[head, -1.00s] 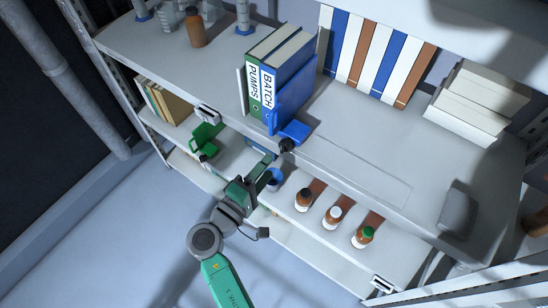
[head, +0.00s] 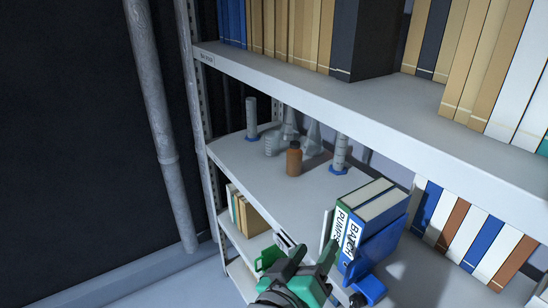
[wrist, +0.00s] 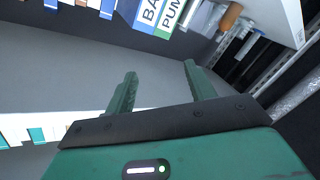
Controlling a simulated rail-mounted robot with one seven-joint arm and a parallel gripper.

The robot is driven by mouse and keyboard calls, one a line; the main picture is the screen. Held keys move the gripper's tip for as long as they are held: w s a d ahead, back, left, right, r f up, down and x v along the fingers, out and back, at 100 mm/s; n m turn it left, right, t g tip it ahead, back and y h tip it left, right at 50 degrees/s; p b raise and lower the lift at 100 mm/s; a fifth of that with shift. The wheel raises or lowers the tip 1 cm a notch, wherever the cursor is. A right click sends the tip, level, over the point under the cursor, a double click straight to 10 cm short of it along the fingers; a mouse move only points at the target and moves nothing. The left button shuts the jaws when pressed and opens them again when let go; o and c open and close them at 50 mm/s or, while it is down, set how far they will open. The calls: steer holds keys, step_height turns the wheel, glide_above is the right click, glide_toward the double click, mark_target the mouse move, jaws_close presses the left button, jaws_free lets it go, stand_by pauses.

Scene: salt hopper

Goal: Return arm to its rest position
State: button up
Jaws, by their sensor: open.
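My gripper (head: 312,262) shows at the bottom of the head view, with its two green fingers pointing up and apart. It stands in front of the shelf, just left of the blue BATCH binder (head: 378,240). In the wrist view my gripper (wrist: 160,88) is open, and nothing is between its fingers. Beyond the fingers are a grey shelf surface and the BATCH and PUMPS binders near the top edge. My lower arm is mostly out of the head view.
The PUMPS binder (head: 340,228) stands beside the BATCH binder. A brown bottle (head: 294,159) and glassware stand on the middle shelf (head: 240,155). An upper shelf (head: 300,95) with many books juts out above. A vertical pipe (head: 160,120) runs at the left. Floor at lower left is clear.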

steer(key=s+a+r+t+y, duration=0.25)
steer(key=s+r, duration=0.25)
steer(key=r, duration=0.4)
steer(key=s+a+r+m+t+y, duration=0.1)
steer(key=s+a+r+t+y, duration=0.25)
steer(key=r, duration=0.55)
steer(key=s+a+r+t+y, duration=0.1)
steer(key=s+r+t+y, duration=0.1)
steer(key=s+r+t, duration=0.5)
step_height(320, 180, up, 26)
steer(key=g+y+p, duration=0.1)
steer(key=g+p, duration=0.1)
steer(key=p, duration=2)
steer(key=shift+a+f+g+y, duration=0.2)
steer(key=shift+a+g+y, duration=0.1)
steer(key=shift+a+g, duration=0.1)
steer(key=shift+s, duration=0.1)
